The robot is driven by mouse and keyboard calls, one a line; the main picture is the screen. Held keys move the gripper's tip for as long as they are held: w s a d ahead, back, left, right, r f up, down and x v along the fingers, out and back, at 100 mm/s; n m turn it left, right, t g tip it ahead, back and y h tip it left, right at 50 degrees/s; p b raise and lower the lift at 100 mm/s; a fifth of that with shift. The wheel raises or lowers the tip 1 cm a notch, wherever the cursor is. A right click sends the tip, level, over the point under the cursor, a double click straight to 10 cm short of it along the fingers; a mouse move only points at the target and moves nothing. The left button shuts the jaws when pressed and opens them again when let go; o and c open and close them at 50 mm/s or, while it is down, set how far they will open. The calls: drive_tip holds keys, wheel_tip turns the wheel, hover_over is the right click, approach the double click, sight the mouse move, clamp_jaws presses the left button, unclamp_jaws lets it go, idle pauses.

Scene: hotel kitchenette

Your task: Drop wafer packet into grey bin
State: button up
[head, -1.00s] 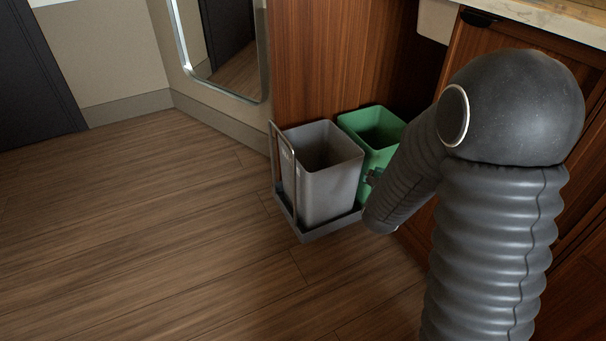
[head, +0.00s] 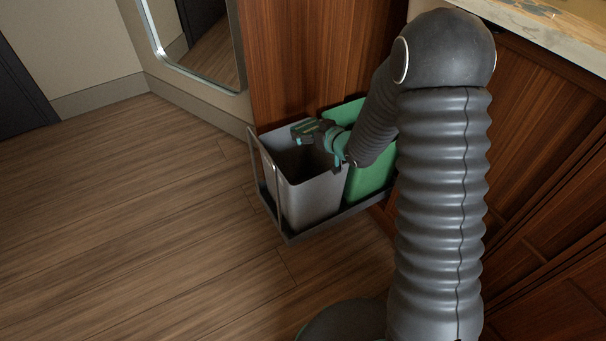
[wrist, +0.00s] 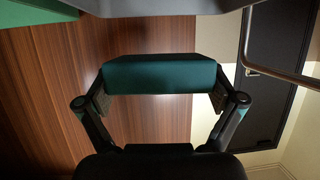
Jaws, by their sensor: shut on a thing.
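The grey bin (head: 305,190) stands in a pull-out frame at the cabinet, its open top facing up. My gripper (head: 311,133) is over the grey bin's opening, towards its back edge. In the wrist view my gripper (wrist: 160,92) has its two finger pads against the ends of a dark teal block-like packet, the wafer packet (wrist: 160,73). In the head view the packet (head: 302,131) is small and partly merges with the fingers. A grey edge of the bin (wrist: 150,7) shows along the top of the wrist view. The bin's inside is dark.
A green bin (head: 370,182) stands right beside the grey one, partly behind my arm. A metal handle rail (head: 268,165) rises at the frame's left side. Wooden cabinet panels (head: 300,60) stand behind. The floor (head: 120,220) to the left is clear.

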wheel_tip(320, 180, down, 6)
drive_tip(key=b, duration=0.3)
drive_tip(key=shift+r, duration=0.1)
drive_tip(key=o, duration=0.9)
drive_tip(key=shift+c, duration=0.2)
drive_tip(key=v, duration=1.2)
drive_tip(key=shift+d, duration=0.1)
